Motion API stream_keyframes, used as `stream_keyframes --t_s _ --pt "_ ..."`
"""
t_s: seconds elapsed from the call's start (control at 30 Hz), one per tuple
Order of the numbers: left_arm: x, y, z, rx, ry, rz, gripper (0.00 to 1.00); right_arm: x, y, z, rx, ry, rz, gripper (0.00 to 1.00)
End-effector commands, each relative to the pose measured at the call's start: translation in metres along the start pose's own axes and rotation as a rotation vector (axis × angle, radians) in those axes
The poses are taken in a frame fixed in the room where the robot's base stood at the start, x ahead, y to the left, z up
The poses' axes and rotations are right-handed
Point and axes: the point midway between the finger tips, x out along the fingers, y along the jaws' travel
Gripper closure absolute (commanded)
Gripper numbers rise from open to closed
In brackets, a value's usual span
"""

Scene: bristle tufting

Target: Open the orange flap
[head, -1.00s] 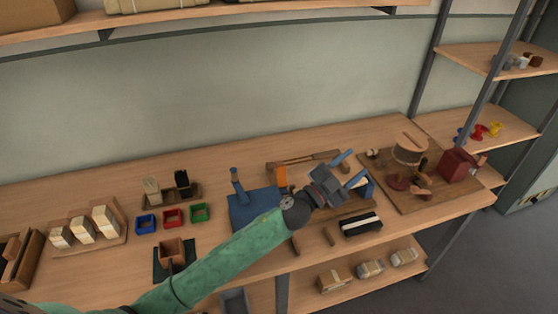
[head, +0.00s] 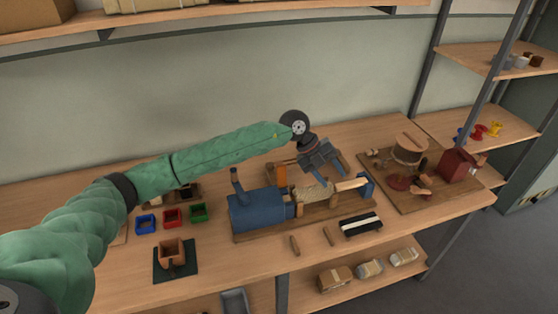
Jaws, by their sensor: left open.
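The orange flap (head: 282,175) stands upright behind the right end of the blue machine (head: 257,209) on the table. My left gripper (head: 326,173) is open, pointing down to the right of the flap and apart from it in the picture. It is above a tan, bristly piece (head: 315,192) with a pale wooden part (head: 350,184) on the machine's wooden base. The fingertips are small and hard to make out against these parts. My right gripper is not in view.
Green, red and blue trays (head: 172,217) lie left of the machine. A black-and-white block (head: 361,224) and two wooden pegs lie in front. A wooden board (head: 398,200) with a round drum (head: 409,150) is at right. My left arm covers the table's back left.

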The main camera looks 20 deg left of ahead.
Motion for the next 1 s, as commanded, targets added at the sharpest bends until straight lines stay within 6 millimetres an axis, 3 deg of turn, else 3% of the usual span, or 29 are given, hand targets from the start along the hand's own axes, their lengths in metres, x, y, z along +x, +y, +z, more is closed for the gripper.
stream_keyframes --t_s 0.03,0.2,0.3,0.43,0.63,0.83,1.0 --pt "-0.016 0.011 0.017 -0.015 -0.044 0.082 0.52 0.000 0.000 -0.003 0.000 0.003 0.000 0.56" --pt "-0.073 0.054 0.066 -0.105 -0.192 0.352 0.52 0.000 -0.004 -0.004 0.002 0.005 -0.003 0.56" --pt "-0.104 0.072 0.085 -0.159 -0.266 0.467 0.52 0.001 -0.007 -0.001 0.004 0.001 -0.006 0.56" --pt "-0.132 0.087 0.099 -0.211 -0.329 0.559 0.52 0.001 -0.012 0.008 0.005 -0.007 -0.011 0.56" --pt "-0.140 0.093 0.104 -0.231 -0.352 0.593 0.52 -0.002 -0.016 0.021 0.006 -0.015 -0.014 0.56" --pt "-0.127 0.103 0.108 -0.232 -0.349 0.592 0.52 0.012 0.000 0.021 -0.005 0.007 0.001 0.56" --pt "-0.108 0.117 0.114 -0.230 -0.348 0.590 0.52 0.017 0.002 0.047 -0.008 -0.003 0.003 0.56"
